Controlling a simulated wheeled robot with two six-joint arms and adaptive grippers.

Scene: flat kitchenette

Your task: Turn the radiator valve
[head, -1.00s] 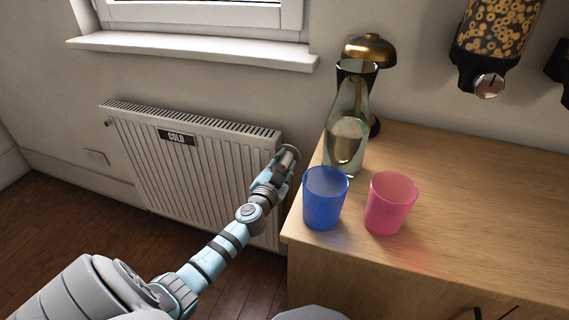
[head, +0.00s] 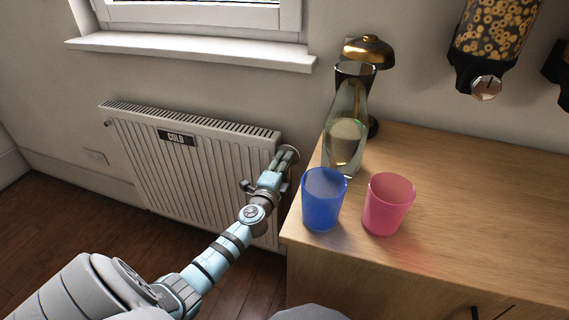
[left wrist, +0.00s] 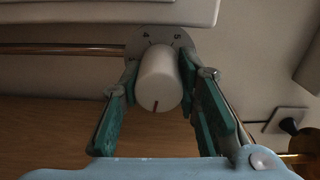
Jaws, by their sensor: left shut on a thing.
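My left gripper (left wrist: 160,105) is shut on the knob, one teal-padded finger on each side. In the head view my left gripper (head: 281,166) reaches the right end of the white radiator (head: 200,165) and mostly hides the knob. A label (head: 176,138) on the radiator reads COLD. My right gripper is not in view.
Right of the gripper stands a wooden cabinet (head: 450,190). On it, close to my arm, are a blue cup (head: 324,202), a pink cup (head: 388,205), a glass carafe (head: 344,145) and a brass lamp (head: 369,52). The floor before the radiator is clear.

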